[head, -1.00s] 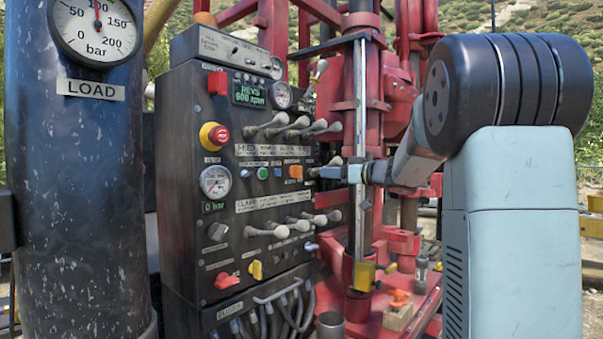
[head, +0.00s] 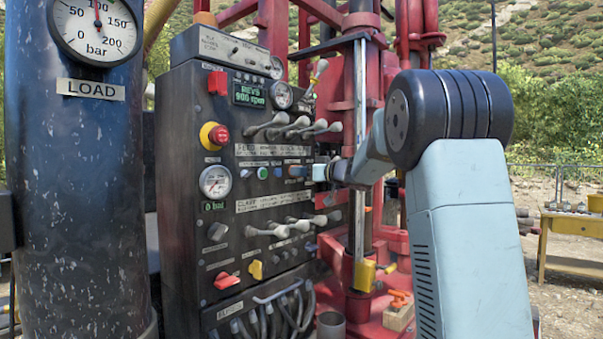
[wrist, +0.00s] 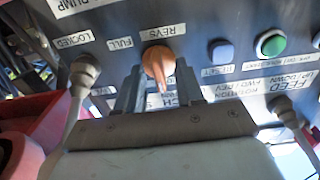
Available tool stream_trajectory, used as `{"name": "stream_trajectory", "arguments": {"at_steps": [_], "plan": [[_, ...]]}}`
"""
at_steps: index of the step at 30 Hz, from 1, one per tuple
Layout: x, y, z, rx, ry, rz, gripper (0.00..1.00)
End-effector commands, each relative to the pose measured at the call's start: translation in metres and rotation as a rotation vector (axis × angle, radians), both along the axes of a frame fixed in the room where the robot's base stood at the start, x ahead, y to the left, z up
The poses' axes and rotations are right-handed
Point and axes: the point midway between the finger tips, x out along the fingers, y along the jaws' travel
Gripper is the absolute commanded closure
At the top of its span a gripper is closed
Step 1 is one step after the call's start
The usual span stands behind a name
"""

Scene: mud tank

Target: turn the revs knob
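The orange revs knob (wrist: 158,62) is on the dark control panel. In the wrist view its pointer end points down the picture, and the labels REVS and FULL show above it upside down. My gripper (wrist: 158,82) is open, with one finger on each side of the knob's lower part. A gap seems to show on both sides; I cannot tell whether either finger touches. In the head view my gripper (head: 313,172) is at the panel and partly covers the knob (head: 297,171).
Levers (head: 283,127) stick out above and more (head: 285,227) below the knob. In the wrist view a lever (wrist: 82,85) stands close left of my gripper. A blue button (wrist: 221,52) and a green button (wrist: 271,44) sit to the right. A red emergency button (head: 214,135) is further left.

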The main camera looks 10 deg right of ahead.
Motion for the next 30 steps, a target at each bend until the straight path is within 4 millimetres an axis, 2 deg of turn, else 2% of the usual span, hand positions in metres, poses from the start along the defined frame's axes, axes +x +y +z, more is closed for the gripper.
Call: {"name": "stream_trajectory", "arguments": {"at_steps": [4,15,21,22,30], "plan": [[-0.0002,-0.0003,0.0001,0.000,0.000,0.000,0.64],[-0.0003,-0.0007,0.0001,0.000,0.000,0.000,0.99],[-0.0004,-0.0008,0.0001,0.000,0.000,0.000,1.00],[-0.0006,0.0063,0.0002,0.000,0.000,0.001,1.00],[-0.0004,-0.0003,0.0000,0.028,0.021,0.001,1.00]]}}
